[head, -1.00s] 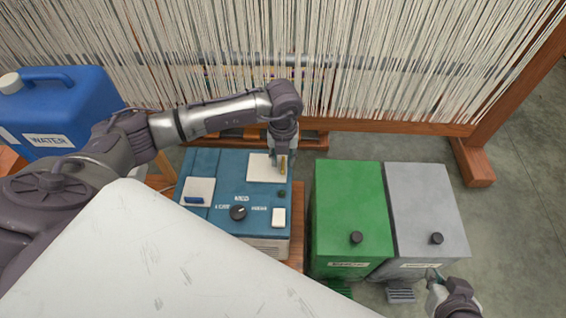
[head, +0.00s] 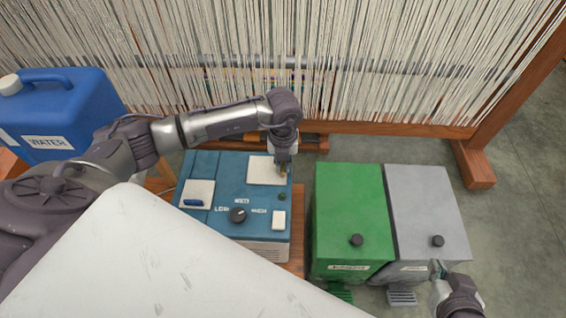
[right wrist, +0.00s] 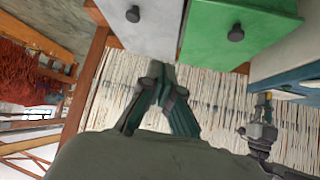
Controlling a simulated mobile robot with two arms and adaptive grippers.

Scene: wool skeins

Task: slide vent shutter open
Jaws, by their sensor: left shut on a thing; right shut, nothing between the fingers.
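The blue machine (head: 217,221) stands on a wooden stand, with white panels and a dark knob (head: 238,214) on its top. A white plate (head: 262,170) lies at its back right. My left gripper (head: 283,169) points down at the plate's right edge, shut on a small brass-coloured piece (head: 284,175) that it mostly hides. That piece also shows at my left gripper in the right wrist view (right wrist: 264,98). I cannot tell how far any shutter is open. My right gripper (head: 437,268) is shut and empty, in front of the grey bin; its fingers show in the right wrist view (right wrist: 160,75).
A green bin (head: 348,205) and a grey bin (head: 425,205) with black knobs stand right of the machine. A blue water can (head: 60,105) is at the left. The loom with hanging pale threads (head: 400,60) fills the back. Floor at the right is clear.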

